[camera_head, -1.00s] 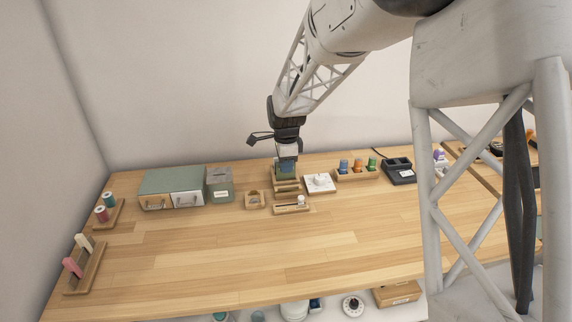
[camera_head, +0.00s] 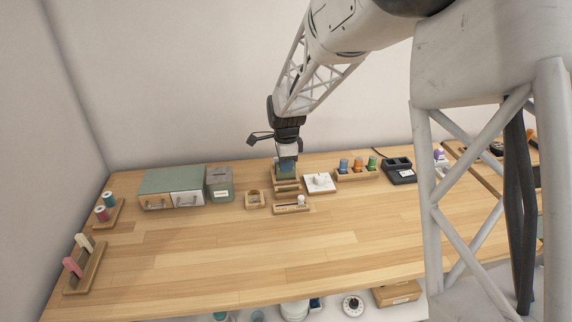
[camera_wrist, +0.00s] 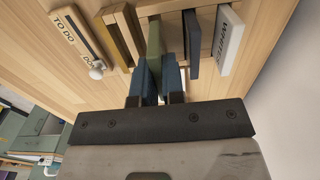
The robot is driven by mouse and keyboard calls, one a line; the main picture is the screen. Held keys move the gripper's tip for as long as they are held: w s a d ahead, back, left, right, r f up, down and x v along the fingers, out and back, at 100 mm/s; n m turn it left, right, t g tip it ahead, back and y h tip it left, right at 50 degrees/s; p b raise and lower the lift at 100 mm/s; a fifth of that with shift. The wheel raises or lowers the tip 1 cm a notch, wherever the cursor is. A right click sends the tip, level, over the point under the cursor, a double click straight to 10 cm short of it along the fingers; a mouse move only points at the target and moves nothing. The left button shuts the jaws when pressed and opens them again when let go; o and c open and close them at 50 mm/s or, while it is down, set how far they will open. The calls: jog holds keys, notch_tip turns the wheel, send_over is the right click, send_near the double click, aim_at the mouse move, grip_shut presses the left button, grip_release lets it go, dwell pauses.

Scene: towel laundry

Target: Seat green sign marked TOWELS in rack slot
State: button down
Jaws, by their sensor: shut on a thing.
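My gripper (camera_head: 287,161) points down over the small wooden rack (camera_head: 287,188) at the back middle of the table. In the wrist view its two blue fingers (camera_wrist: 157,80) are shut on a thin green sign (camera_wrist: 154,40), which stands on edge between them. The sign's far end reaches in among the rack's upright pieces. Its lettering faces away or is hidden. A dark plate (camera_wrist: 190,42) and a white lettered plate (camera_wrist: 228,42) stand beside it to the right. I cannot tell whether the sign's lower edge is down in a slot.
A wooden "TO DO" slider strip (camera_wrist: 75,35) with a white knob lies close to the rack. A white dial plate (camera_head: 320,184) and a holder with coloured spools (camera_head: 358,174) stand to the right. A green drawer box (camera_head: 172,180) stands left. The table's front is clear.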

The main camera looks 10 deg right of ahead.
jog(key=shift+f, duration=1.15)
dwell(1.2)
jog(key=c, duration=0.7)
grip_release()
jog(key=shift+o, duration=0.2)
jog(key=shift+r, duration=0.2)
jog(key=shift+r, duration=3.3)
